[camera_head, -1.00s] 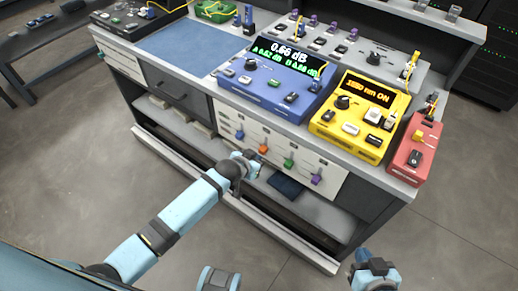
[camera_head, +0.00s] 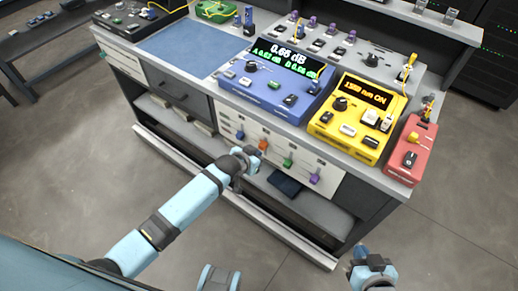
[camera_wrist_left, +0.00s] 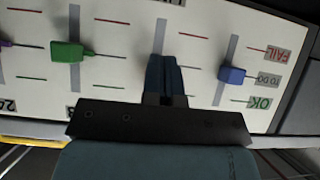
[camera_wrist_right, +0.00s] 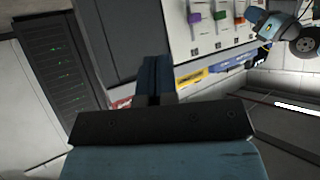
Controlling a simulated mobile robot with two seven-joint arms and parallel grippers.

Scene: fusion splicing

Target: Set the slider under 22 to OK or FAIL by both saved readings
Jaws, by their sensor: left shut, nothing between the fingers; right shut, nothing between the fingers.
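The white slider panel (camera_head: 275,140) on the bench front carries a blue slider (camera_head: 240,135), an orange slider (camera_head: 263,144), a green slider (camera_head: 288,162) and a purple slider (camera_head: 314,178). My left gripper (camera_head: 252,168) is shut and empty just below the orange slider. In the left wrist view, its fingers (camera_wrist_left: 161,75) cover part of the slot between the green slider (camera_wrist_left: 70,52) and blue slider (camera_wrist_left: 232,75); the orange slider is hidden there. FAIL, TODO and OK labels show at right. The blue meter (camera_head: 275,85) reads about 0.65 dB; its saved A and B line is too small to read surely. My right gripper (camera_head: 368,262) is shut and empty.
A yellow box (camera_head: 355,120) showing 1550 nm ON, or similar, and a red box (camera_head: 411,155) stand right of the meter. A blue mat (camera_head: 190,45) lies at left on the bench. A lower shelf (camera_head: 325,215) sits under the panel. Floor in front is clear.

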